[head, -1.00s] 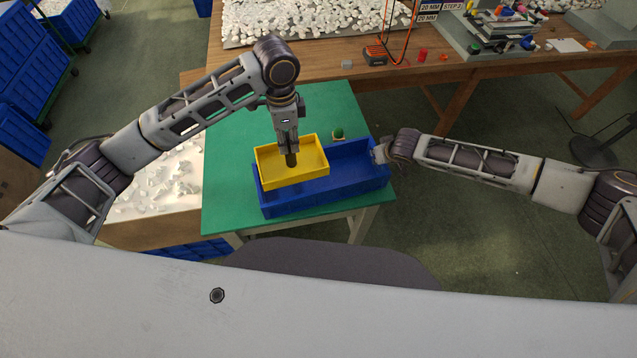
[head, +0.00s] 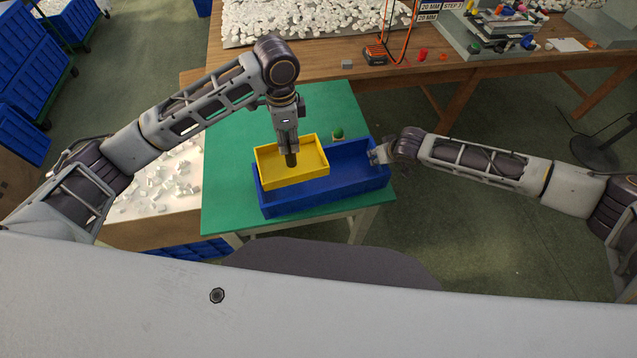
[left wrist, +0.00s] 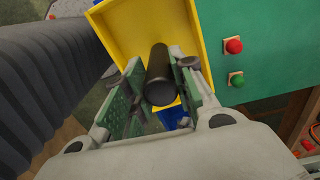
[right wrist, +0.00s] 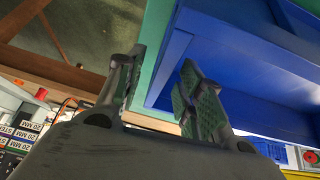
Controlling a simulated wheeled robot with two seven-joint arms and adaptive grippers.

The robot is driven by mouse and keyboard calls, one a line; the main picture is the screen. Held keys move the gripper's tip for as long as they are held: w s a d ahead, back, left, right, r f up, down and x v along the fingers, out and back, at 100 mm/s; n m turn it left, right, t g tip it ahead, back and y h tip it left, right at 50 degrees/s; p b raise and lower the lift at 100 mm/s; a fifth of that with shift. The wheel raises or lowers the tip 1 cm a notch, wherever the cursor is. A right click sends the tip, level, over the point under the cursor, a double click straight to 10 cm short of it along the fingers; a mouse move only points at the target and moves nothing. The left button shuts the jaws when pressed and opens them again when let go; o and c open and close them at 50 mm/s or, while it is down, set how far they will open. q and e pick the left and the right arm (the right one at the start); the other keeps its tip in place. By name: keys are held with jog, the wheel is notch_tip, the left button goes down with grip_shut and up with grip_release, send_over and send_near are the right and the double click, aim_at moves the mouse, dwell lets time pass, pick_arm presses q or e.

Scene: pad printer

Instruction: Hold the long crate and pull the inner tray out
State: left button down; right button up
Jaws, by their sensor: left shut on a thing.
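The long blue crate (head: 325,197) lies on the green table. The yellow inner tray (head: 312,175) is at the crate's left half, its rim above the crate's rim; the head view does not show whether its underside touches the crate. My left gripper (head: 290,150) points down and is shut on the tray's dark round handle (left wrist: 160,75). My right gripper (head: 374,155) is at the crate's right end. In the right wrist view its fingers (right wrist: 158,85) are apart beside the blue wall (right wrist: 240,50); I cannot tell whether they touch it.
The green table (head: 228,180) has free room left of and behind the crate. A green button (head: 338,133) sits just behind the crate. A wooden bench (head: 330,65) with white parts and machines stands behind. A box of white pieces (head: 165,190) is at left.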

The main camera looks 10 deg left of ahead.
jog(key=shift+v, duration=4.95)
jog(key=shift+s, duration=0.1)
jog(key=shift+f, duration=0.1)
